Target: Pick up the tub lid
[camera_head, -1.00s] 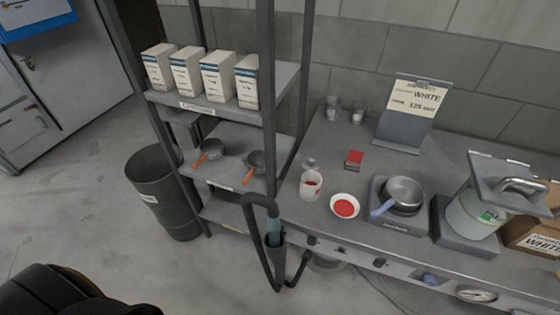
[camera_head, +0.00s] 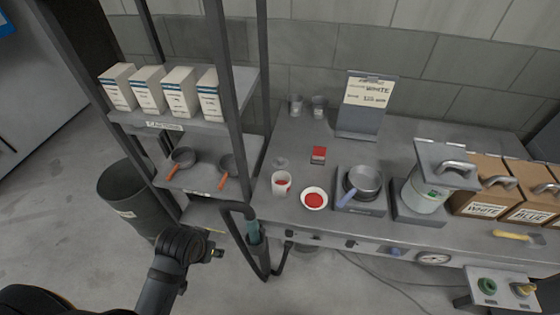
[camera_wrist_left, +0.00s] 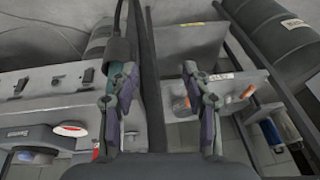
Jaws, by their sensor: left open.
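A white round dish-like piece with a red middle (camera_head: 314,199), probably the tub lid, lies flat on the grey bench. Beside it on the left stands a white tub (camera_head: 282,183) with red in it. The lid also shows at the left of the left wrist view (camera_wrist_left: 70,130). My left gripper (camera_head: 218,253) is in front of the rack, short of the bench edge, left of and apart from the lid. In the wrist view its two fingers (camera_wrist_left: 160,95) are spread with nothing held between them. My right gripper is not seen.
A dark hose and holder (camera_head: 254,235) hang at the bench front between my left gripper and the lid. A rack post (camera_head: 221,100) stands left of the bench. A pan (camera_head: 363,180) sits on a scale right of the lid. A dark bin (camera_head: 135,195) stands left.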

